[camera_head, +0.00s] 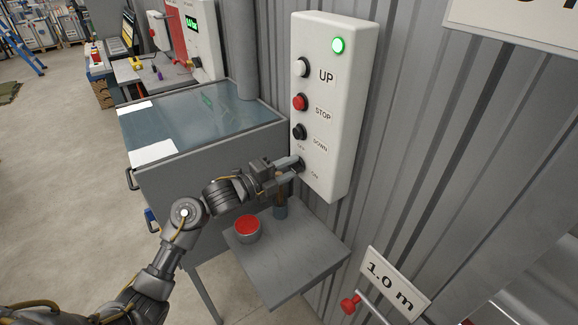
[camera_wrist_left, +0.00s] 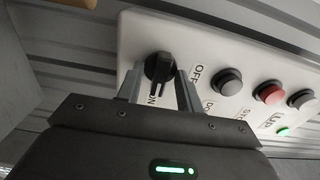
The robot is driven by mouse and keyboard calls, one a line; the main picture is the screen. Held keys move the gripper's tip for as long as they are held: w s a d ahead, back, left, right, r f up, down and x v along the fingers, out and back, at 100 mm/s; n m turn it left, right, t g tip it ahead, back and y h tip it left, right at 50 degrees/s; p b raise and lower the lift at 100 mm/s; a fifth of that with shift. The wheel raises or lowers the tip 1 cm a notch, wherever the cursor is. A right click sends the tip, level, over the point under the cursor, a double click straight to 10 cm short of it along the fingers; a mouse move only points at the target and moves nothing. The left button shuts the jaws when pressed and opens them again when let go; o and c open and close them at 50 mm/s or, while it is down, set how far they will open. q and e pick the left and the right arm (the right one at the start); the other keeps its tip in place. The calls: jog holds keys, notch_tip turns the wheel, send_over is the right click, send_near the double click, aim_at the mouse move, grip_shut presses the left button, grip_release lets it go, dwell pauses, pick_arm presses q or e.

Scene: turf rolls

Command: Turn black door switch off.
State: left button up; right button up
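The black door switch (camera_head: 301,164) is a rotary knob at the bottom of the white control box (camera_head: 333,95) on the corrugated wall. In the left wrist view the knob (camera_wrist_left: 159,67) has its ridge toward the ON label, with the OFF label to its right. My left gripper (camera_head: 293,167) is at the knob, one finger on each side. In the left wrist view the fingers (camera_wrist_left: 160,88) stand apart around the knob; whether they touch it is hard to tell. My right gripper is not in view.
Above the switch are the black DOWN button (camera_head: 299,132), red STOP button (camera_head: 299,102), white UP button (camera_head: 302,67) and a lit green lamp (camera_head: 338,45). A grey cabinet (camera_head: 215,150) stands left.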

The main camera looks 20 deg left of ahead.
pick_arm(q)
jog(key=shift+c, duration=0.2)
grip_shut()
jog(key=shift+n, duration=0.3)
jog(key=n+p, duration=0.2)
jog(key=n, duration=0.1)
jog(key=shift+r+n+p, duration=0.2)
jog(key=shift+n+p, duration=0.1)
jog(key=shift+p, duration=0.1)
jog(key=n+p, duration=0.3)
jog(key=n, duration=0.1)
jog(key=shift+n, duration=0.3)
jog(key=n+p, duration=0.3)
jog(key=n, duration=0.2)
jog(key=shift+p, duration=0.35)
jog(key=shift+f+n+p, duration=0.2)
jog(key=shift+n+p, duration=0.95)
jog(key=shift+n, duration=0.95)
